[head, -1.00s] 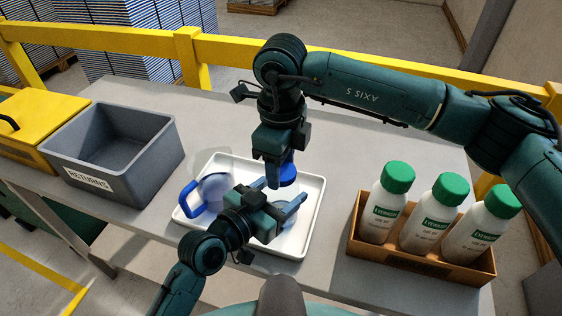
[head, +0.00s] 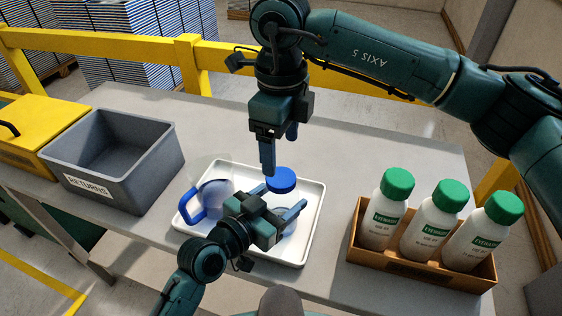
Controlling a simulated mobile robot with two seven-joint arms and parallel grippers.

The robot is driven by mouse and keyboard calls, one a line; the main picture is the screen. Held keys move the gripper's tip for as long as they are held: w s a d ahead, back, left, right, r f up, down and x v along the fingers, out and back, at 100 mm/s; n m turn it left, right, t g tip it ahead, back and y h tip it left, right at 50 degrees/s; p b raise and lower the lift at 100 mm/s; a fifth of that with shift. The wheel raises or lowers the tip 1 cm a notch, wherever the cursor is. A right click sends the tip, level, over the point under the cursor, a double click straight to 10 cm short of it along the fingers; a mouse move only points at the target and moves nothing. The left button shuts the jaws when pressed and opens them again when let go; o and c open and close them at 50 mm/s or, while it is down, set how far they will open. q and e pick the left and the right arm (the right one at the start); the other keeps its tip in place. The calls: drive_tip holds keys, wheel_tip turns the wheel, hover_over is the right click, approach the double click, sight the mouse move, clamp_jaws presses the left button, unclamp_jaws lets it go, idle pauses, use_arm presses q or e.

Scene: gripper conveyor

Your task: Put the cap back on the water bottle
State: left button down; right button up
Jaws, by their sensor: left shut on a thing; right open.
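A clear water bottle (head: 283,213) stands on the white tray, mostly hidden by my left gripper (head: 281,204), which is shut on it. The blue cap (head: 281,178) is at the bottle's top, between and beyond the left fingers. I cannot tell whether it is fully seated or tilted. My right gripper (head: 279,158) is open and empty, just above and beyond the cap, apart from it.
The white tray (head: 315,203) also holds a clear jug with a blue handle (head: 187,203), left of the bottle. A grey returns bin (head: 120,150) stands at left. A brown box (head: 425,272) with several green-capped bottles stands at right. The table's back right is clear.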

wheel_tip(320, 180, up, 5)
drive_tip(key=shift+r, duration=0.2)
use_arm(q)
drive_tip(key=shift+c, duration=1.3)
unclamp_jaws()
drive_tip(key=b+v, duration=0.1)
drive_tip(key=v, duration=1.2)
use_arm(e)
drive_tip(key=shift+f, duration=0.75)
use_arm(q)
drive_tip(key=shift+s+a, duration=0.1)
drive_tip(key=shift+f, duration=0.1)
